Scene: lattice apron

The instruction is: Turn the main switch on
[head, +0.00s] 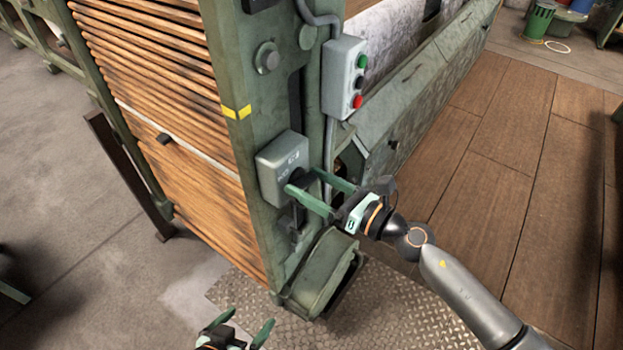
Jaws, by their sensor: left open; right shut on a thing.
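The main switch is a grey-green box (277,163) on the green machine post, with small markings on its face. Its dark handle (303,180) shows in part at the box's lower right. My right gripper (302,180) reaches in from the right, its two green fingers on either side of the handle and shut on it. The fingers hide much of the handle, so its exact angle is hard to tell. My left gripper (243,331) is open and empty at the bottom edge, well below the box and apart from it.
A control box (344,78) with green, black and red buttons is above and right of the switch. A rounded green housing (325,274) juts out below it. Wooden slats (160,120) fill the left side. Wooden floor (530,170) is clear at right.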

